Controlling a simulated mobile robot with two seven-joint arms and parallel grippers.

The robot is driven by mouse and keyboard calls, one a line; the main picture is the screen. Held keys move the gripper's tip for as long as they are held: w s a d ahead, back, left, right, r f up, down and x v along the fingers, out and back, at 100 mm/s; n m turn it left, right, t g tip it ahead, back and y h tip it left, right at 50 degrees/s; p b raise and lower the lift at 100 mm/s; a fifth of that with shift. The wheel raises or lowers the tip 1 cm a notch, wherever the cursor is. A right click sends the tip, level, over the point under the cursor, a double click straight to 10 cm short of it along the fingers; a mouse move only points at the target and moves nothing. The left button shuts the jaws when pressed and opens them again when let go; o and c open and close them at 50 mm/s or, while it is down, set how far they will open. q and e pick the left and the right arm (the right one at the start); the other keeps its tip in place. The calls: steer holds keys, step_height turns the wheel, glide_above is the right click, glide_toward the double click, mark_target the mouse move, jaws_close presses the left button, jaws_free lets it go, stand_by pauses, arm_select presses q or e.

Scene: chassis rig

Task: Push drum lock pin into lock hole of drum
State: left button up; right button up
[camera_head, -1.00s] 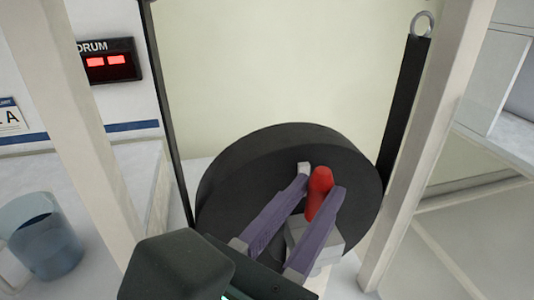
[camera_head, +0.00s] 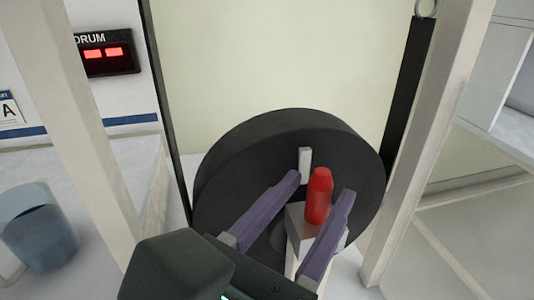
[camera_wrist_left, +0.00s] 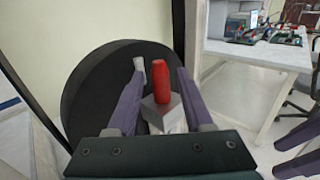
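The red lock pin (camera_head: 319,198) stands up from a grey block (camera_head: 305,232) in front of the black drum (camera_head: 240,165); it also shows in the left wrist view (camera_wrist_left: 163,88). My left gripper (camera_head: 320,186) is open, with one purple finger on each side of the pin and a gap on both sides. A small pale peg (camera_head: 305,165) shows on the drum face behind the left fingertip. I cannot make out the lock hole or how deep the pin sits. My right gripper (camera_wrist_left: 302,148) shows only at the right edge of the left wrist view, its fingers apart.
Pale frame posts (camera_head: 430,140) stand on both sides of the drum, with dark bars inside them. A blue-grey cup (camera_head: 45,238) stands at the lower left. A DRUM display (camera_head: 105,53) hangs on the wall. A white table (camera_wrist_left: 255,68) with equipment is at the right.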

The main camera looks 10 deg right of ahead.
arm_select(q)
steer(key=shift+o, duration=0.6)
steer(key=b+v, duration=0.2)
steer(key=v, duration=0.8)
